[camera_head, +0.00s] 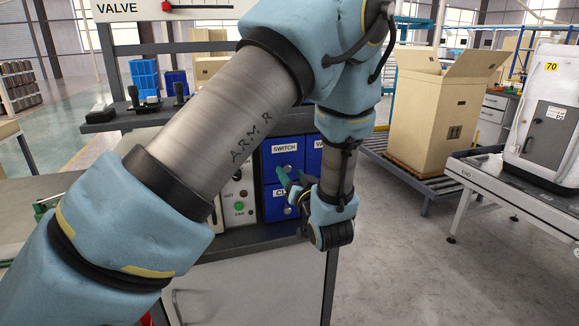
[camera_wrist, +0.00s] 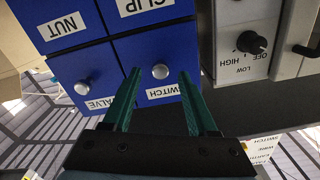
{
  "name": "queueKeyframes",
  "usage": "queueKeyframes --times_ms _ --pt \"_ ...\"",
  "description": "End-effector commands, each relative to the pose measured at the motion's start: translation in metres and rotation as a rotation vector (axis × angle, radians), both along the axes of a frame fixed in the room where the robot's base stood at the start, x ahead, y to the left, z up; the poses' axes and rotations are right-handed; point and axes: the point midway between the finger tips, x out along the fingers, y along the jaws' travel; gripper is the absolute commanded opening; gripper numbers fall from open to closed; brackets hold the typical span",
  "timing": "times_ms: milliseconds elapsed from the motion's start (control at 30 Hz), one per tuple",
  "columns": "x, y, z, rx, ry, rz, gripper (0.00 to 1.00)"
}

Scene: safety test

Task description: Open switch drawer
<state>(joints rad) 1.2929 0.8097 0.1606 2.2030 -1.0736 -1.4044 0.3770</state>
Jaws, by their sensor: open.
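The SWITCH drawer (camera_head: 283,157) is the upper left drawer of a small blue cabinet in the head view. It looks closed, with its white label above a round metal knob. My gripper (camera_head: 285,179) is in front of it, its green fingers pointing at the drawer fronts. In the wrist view, which is turned over, my gripper (camera_wrist: 159,77) is open. The SWITCH drawer's knob (camera_wrist: 160,71) shows between the two fingertips. I cannot tell how far the tips are from it. My arm hides part of the cabinet in the head view.
The CLIP drawer (camera_wrist: 143,22), NUT drawer (camera_wrist: 65,22) and VALVE drawer (camera_wrist: 97,78) adjoin it. A control panel with a dial (camera_wrist: 251,42) stands beside the cabinet. A shelf edge (camera_head: 250,240) lies below. An open cardboard box (camera_head: 432,110) stands to the right.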

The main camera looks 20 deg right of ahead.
Motion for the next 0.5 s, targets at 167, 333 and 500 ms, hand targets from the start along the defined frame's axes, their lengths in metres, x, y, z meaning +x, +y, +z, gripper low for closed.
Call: queueKeyframes --times_ms 167,333,500 --pt "0.018 -0.002 0.001 -0.001 0.0 0.001 0.59" --pt "0.022 -0.003 0.0 0.0 0.0 0.0 0.59" --pt "0.022 -0.003 0.0 0.0 0.0 -0.001 0.59"
